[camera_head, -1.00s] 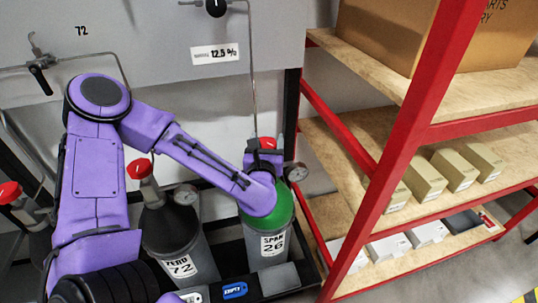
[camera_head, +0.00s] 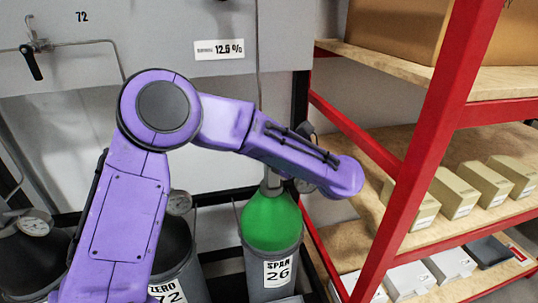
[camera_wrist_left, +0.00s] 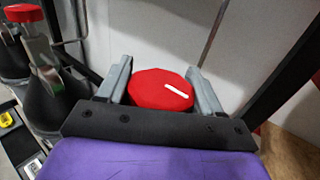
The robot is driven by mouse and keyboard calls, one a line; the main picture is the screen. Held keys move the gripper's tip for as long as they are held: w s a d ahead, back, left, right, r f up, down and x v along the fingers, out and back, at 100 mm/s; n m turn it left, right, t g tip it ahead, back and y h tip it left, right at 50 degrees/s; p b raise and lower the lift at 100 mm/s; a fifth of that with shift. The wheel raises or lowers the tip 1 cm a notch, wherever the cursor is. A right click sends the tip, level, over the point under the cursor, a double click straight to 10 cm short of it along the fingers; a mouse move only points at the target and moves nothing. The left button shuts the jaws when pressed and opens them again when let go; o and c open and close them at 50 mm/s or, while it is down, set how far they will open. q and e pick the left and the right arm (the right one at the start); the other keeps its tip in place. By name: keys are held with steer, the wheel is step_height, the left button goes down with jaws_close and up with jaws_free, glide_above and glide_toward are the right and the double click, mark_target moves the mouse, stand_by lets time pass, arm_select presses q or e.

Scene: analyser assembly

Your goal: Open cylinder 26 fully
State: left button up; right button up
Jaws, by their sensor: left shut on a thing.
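Cylinder 26 (camera_head: 272,225) has a green shoulder and a "SPAN 26" label, and it stands upright in the head view. Its red valve knob (camera_wrist_left: 160,90) shows in the left wrist view, with a white mark on top lying toward the right side. My left gripper (camera_wrist_left: 161,84) has one grey finger on each side of the knob and is shut on it. In the head view my left forearm passes over the top of the cylinder and hides the knob and fingers. My right gripper is not in view.
The zero cylinder 72 (camera_head: 170,250) stands just left, partly behind my arm. Its red knob is hidden in the head view. A red-framed shelf (camera_head: 418,150) with boxes stands close on the right.

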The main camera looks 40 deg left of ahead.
arm_select(q)
steer(key=n+g+b, duration=0.1)
steer(key=n+g, duration=0.1)
steer(key=g, duration=0.2)
steer(key=shift+s+n, duration=0.15)
steer(key=shift+n, duration=0.25)
steer(key=n+g, duration=0.1)
steer(key=g, duration=0.1)
steer(key=shift+s+d+n+g+h, duration=0.1)
steer(key=shift+n+g+h, duration=0.2)
steer(key=shift+n+g, duration=0.1)
steer(key=n+g+h+p, duration=0.1)
steer(key=n+g, duration=0.1)
steer(key=g, duration=0.1)
steer(key=shift+s+r, duration=0.15)
steer(key=shift+s+n+g+h+p, duration=0.15)
steer(key=shift+n+g+h+p, duration=0.75)
steer(key=shift+g, duration=0.5)
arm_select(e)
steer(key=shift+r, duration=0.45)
arm_select(q)
steer(key=o, duration=0.9)
steer(key=shift+o, duration=0.3)
steer(key=shift+s, duration=0.15)
steer(key=shift+d+n+g+h, duration=0.1)
steer(key=shift+n+g+h, duration=0.2)
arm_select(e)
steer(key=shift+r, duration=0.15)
